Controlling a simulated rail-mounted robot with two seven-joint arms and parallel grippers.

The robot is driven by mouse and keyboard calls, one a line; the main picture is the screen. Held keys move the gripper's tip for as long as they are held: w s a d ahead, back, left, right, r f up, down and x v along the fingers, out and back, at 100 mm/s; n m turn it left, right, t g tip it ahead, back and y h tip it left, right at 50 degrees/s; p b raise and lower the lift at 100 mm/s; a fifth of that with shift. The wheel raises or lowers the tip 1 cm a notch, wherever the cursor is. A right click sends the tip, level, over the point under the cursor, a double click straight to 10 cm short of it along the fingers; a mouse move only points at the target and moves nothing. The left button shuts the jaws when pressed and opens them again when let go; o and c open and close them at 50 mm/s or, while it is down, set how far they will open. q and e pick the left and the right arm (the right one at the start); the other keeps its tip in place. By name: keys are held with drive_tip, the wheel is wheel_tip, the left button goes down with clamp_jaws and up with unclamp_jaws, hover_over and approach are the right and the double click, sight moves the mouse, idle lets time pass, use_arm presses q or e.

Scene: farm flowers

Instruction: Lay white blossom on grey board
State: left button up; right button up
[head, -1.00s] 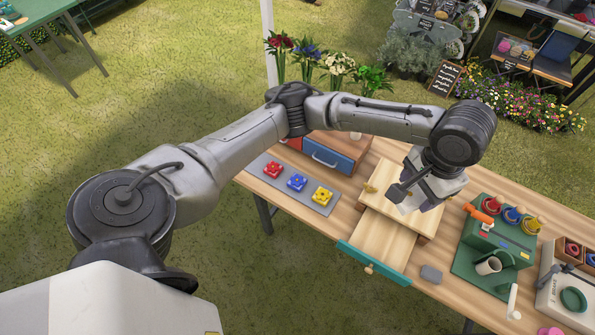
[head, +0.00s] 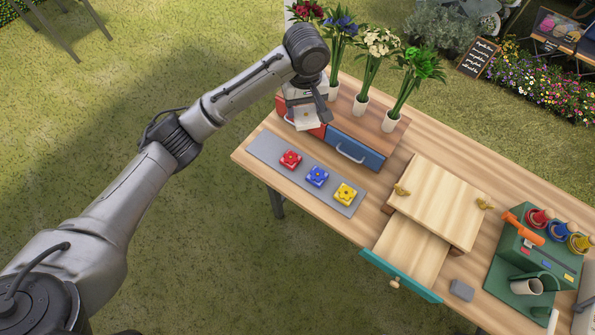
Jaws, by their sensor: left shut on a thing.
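The grey board (head: 266,147) lies at the left end of the wooden table. Red (head: 290,159), blue (head: 317,176) and yellow (head: 345,194) blossom tiles sit on it in a row, with bare board at its left end. My left gripper (head: 310,116) is above and behind that end, in front of the red drawer. It is shut on the white blossom (head: 303,124), which shows only as a small pale patch under the fingers, off the board. My right gripper is not in view.
A chest with a red and a blue drawer (head: 350,150) stands behind the board, with vases of flowers (head: 362,104) on it. A pale wooden box has its teal-fronted drawer (head: 400,275) pulled open, looking empty. A green stand (head: 530,262) is at right.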

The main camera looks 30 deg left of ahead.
use_arm(q)
drive_tip(key=w+a+f+n+b, duration=0.1)
drive_tip(key=a+f+n+b, duration=0.2)
drive_tip(key=f, duration=0.6)
drive_tip(key=w+a+f+n+b, duration=0.1)
drive_tip(key=a+f+n, duration=0.3)
drive_tip(key=f, duration=0.5)
drive_tip(key=n+b, duration=0.2)
drive_tip(key=b, duration=0.1)
hover_over(262, 143)
drive_tip(key=f, duration=0.7)
drive_tip(key=shift+d, duration=0.4)
drive_tip(key=shift+a+f+m, duration=0.25)
drive_tip(key=shift+a+m, duration=0.05)
drive_tip(key=shift+a, duration=0.25)
drive_tip(key=shift+f+b, duration=0.55)
drive_tip(key=shift+f, duration=1.45)
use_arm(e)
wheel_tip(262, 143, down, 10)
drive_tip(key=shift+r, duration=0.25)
use_arm(q)
drive_tip(key=o, duration=0.9)
drive_tip(key=shift+f, duration=0.15)
